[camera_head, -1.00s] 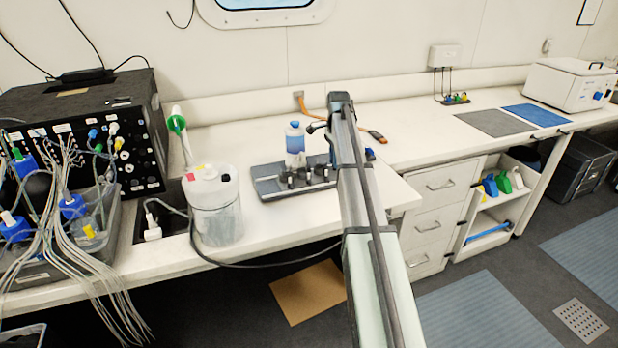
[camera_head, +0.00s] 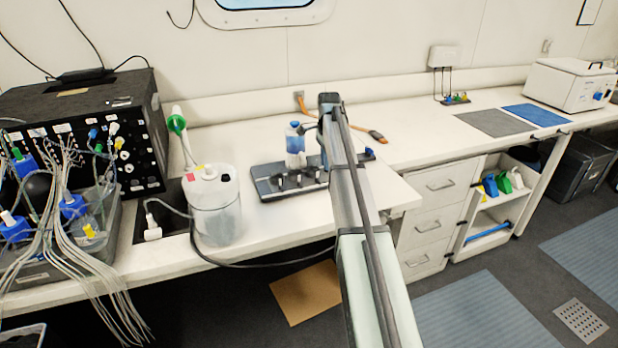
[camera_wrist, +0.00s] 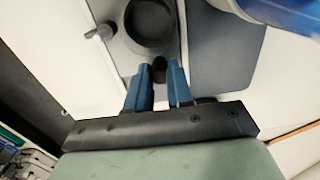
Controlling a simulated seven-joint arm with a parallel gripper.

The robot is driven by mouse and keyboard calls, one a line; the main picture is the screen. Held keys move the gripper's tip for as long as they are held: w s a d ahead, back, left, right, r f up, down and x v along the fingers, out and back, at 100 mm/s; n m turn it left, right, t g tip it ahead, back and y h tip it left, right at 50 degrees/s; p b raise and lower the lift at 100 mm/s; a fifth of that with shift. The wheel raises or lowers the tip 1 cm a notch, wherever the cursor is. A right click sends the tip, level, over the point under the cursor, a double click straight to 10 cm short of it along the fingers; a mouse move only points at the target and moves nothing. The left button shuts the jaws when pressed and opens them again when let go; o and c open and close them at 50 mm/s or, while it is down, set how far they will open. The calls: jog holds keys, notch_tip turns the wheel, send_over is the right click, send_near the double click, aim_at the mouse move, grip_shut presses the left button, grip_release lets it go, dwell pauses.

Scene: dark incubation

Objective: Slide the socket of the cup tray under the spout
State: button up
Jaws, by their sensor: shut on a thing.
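In the wrist view, the two blue fingers of my gripper (camera_wrist: 158,84) are closed on a small dark knob (camera_wrist: 159,68). The knob sits at the near side of a dark, round, hollow socket (camera_wrist: 127,44) on the cup tray. The tray (camera_head: 262,182) is a low grey plate on the bench in the head view, with several dark upright parts on it. A clear bottle with a blue top (camera_head: 294,143) stands at its back. Blue also fills the top right corner of the wrist view. My fingers are hidden behind the arm in the head view. I cannot clearly make out the spout.
A whitish canister (camera_head: 216,212) stands left of the tray, near the bench front. A black panel box (camera_head: 100,115) and a cable-filled bin are further left.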

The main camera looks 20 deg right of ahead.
jog(key=shift+a, duration=1.55)
jog(key=o, duration=0.6)
jog(key=shift+d, duration=3)
jog(key=shift+r, duration=0.1)
